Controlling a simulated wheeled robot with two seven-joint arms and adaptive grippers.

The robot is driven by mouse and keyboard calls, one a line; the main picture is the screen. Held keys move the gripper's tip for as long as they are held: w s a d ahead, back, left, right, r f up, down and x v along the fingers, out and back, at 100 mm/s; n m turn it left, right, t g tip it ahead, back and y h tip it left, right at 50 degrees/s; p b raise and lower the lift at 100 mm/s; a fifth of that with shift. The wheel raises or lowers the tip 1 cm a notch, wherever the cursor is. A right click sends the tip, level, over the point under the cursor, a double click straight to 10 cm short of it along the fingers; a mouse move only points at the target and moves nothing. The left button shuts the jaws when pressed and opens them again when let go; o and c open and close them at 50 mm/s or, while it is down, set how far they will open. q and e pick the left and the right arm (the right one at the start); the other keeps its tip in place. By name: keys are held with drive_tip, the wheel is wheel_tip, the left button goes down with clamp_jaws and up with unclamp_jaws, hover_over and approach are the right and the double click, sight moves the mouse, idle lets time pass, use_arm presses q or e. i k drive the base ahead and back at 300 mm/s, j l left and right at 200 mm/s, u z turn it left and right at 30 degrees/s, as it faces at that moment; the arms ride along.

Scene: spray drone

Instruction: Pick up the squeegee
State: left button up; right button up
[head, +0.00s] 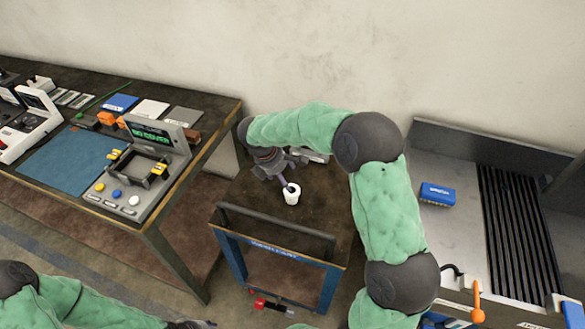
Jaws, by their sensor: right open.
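I cannot make out a squeegee for certain. A red and black tool-like item (268,303) shows low at the front of the small cart (325,215), too small to identify. My right gripper (288,186) is open above the cart top, pointing down beside a small white cup-like item (292,194). I cannot tell whether they touch. Part of the cart top is hidden by my right arm. My left arm comes in at the lower left; its dark end (192,324) is at the bottom edge, too cut off to read.
A long workbench (215,112) at left holds a grey console (150,165), a blue mat (70,160) and small parts. At right a metal sink bench (455,150) holds a blue brush-like block (437,194) and a dark grate (515,230). An orange-handled item (478,302) stands at its front.

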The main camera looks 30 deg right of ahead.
sight(313, 156)
drive_tip(key=z, duration=1.2)
